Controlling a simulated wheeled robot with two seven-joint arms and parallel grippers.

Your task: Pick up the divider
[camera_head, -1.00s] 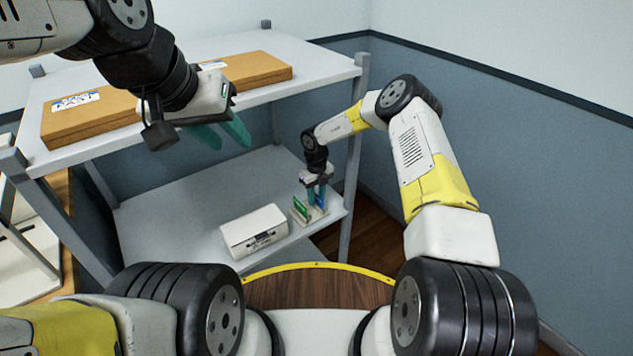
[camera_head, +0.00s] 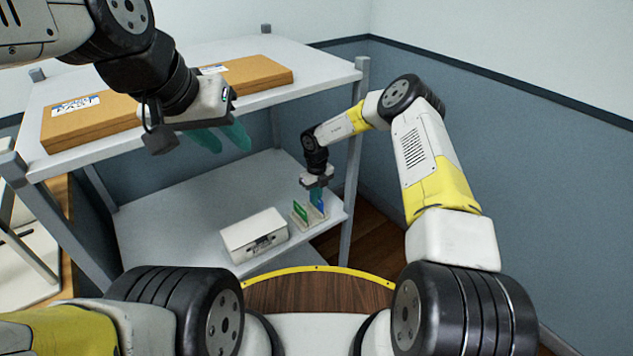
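Two small upright dividers stand near the right front corner of the lower shelf, one green (camera_head: 300,213) and one blue (camera_head: 319,207). My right gripper (camera_head: 317,194) reaches down over the blue one from above. Its fingers are drawn together and appear shut on the top of the blue divider, which still stands at the shelf; fine contact is too small to see. My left gripper (camera_head: 221,138) hangs in front of the upper shelf, its teal fingers apart, open and empty.
A white box (camera_head: 254,234) sits on the lower shelf (camera_head: 170,225), left of the dividers. Flat brown cartons (camera_head: 90,123) lie on the upper shelf (camera_head: 300,48). A grey shelf post (camera_head: 351,190) stands close right of my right gripper. The lower shelf's left part is clear.

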